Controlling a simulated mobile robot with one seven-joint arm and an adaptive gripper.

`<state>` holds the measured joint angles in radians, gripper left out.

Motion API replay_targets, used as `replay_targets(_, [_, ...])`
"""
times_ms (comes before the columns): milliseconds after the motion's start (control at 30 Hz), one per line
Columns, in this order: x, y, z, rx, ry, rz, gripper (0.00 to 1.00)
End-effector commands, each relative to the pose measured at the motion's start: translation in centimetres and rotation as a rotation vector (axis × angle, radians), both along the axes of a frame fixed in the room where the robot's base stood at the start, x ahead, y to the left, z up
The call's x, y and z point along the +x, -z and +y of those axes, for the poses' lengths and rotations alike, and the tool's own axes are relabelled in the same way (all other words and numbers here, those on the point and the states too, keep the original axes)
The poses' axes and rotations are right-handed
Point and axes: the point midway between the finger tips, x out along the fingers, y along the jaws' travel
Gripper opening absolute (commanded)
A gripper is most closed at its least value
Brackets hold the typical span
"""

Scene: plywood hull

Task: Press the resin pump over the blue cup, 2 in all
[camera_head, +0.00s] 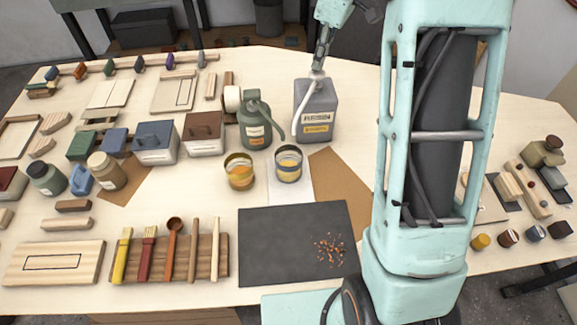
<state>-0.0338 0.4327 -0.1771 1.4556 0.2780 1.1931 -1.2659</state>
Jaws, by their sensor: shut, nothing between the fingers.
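A grey jug (315,112) with a yellow and white label stands near the back middle, and its pale spout reaches down its left side. A cup with a blue-grey band (288,165) stands in front of it, near the spout's end, with yellow stuff inside. My gripper (318,69) is shut and empty at the top of the jug, where a pump head would be; it covers the pump head, and I cannot tell whether it touches. A green pump bottle (255,124) with a grey-green spout stands left of the jug. Its label is too small to read.
A second cup with an amber band (239,172) stands left of the first. Boxes (155,142) and jars (106,171) crowd the left. A dark mat (290,243) with orange crumbs lies in front. My arm hides part of the table's right.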

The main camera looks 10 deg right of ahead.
Motion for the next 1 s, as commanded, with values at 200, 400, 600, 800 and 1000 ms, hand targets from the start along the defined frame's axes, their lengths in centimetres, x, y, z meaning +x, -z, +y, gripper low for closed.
replay_targets(200, [0.0,1.0,0.0,0.0,0.0,0.001,0.0])
replay_targets(400, [0.0,1.7,0.0,0.0,0.0,0.001,0.0])
replay_targets(600, [-0.1,2.4,0.0,0.001,-0.001,0.003,0.0])
replay_targets(800, [-0.1,2.4,0.0,0.0,-0.001,0.004,0.0])
replay_targets(1000, [-0.1,1.9,0.0,0.001,-0.001,0.005,0.0])
